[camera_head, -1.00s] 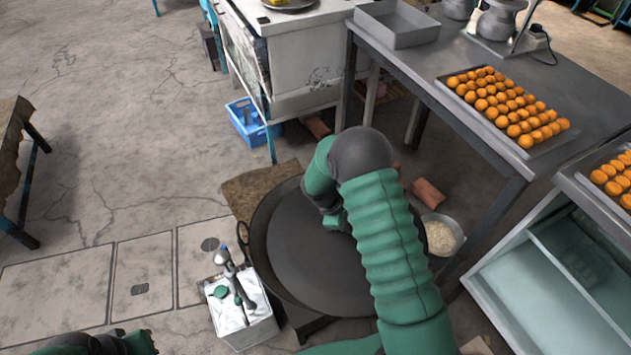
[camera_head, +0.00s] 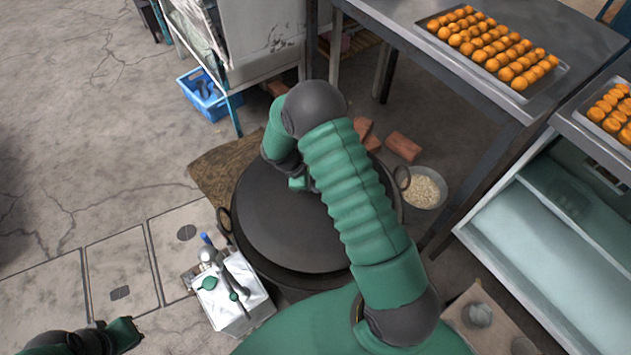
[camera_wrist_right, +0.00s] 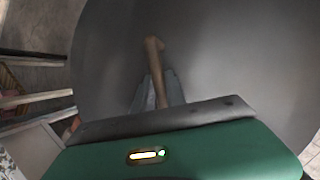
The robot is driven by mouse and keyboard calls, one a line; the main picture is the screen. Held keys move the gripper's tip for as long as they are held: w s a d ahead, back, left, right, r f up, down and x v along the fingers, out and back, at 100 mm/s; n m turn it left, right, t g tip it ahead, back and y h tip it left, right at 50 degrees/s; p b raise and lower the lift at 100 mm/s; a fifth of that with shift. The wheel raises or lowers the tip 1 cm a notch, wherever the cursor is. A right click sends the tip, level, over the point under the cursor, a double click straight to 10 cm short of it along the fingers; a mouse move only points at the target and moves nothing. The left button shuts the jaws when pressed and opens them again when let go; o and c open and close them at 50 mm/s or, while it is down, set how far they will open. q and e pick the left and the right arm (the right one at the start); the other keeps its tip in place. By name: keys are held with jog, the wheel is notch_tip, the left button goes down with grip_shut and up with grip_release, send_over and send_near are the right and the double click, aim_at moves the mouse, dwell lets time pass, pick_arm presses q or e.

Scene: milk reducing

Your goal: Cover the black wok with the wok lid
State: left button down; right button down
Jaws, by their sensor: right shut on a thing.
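The black wok (camera_head: 283,280) stands on the floor in the middle of the head view, with a loop handle on either side. The dark round wok lid (camera_head: 285,235) lies over its mouth, and only a thin band of wok shows at the left and front. My right arm hides the lid's right part. My right gripper (camera_head: 303,184) is at the lid's middle. In the right wrist view, this gripper (camera_wrist_right: 158,88) is shut on the lid's brown handle (camera_wrist_right: 153,48). My left gripper (camera_head: 128,333) is at the lower left, away from the wok; its fingers are unclear.
A white box with a ladle (camera_head: 238,298) stands close to the wok's front left. A bowl of pale food (camera_head: 425,187) and bricks (camera_head: 403,147) lie to the right. A metal table (camera_head: 440,65) stands behind. The floor at left is clear.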

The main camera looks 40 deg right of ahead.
jog(key=f+b, duration=0.3)
jog(key=f, duration=0.1)
jog(key=f+b, duration=0.3)
jog(key=f, duration=0.2)
jog(key=shift+s, duration=0.2)
jog(key=shift+f, duration=0.1)
jog(key=c, duration=1.3)
grip_release()
jog(key=p+v, duration=0.1)
jog(key=v, duration=1.5)
jog(key=shift+a+r, duration=0.3)
jog(key=shift+r, duration=0.05)
jog(key=s+a+r+m+t+y+p, duration=0.1)
jog(key=s+a+r+m, duration=0.1)
jog(key=s+a+m, duration=0.1)
jog(key=s+a+r+m+t+y+p, duration=0.1)
jog(key=s+a+r+m+t+y, duration=0.1)
jog(key=s+a, duration=0.3)
jog(key=s+a+r+m+t+y+p, duration=0.1)
jog(key=s+a+r+m, duration=0.2)
jog(key=s+a+r, duration=0.1)
jog(key=shift+s+r+m+y, duration=0.15)
jog(key=shift+s+m+y, duration=0.2)
jog(key=shift+s, duration=0.3)
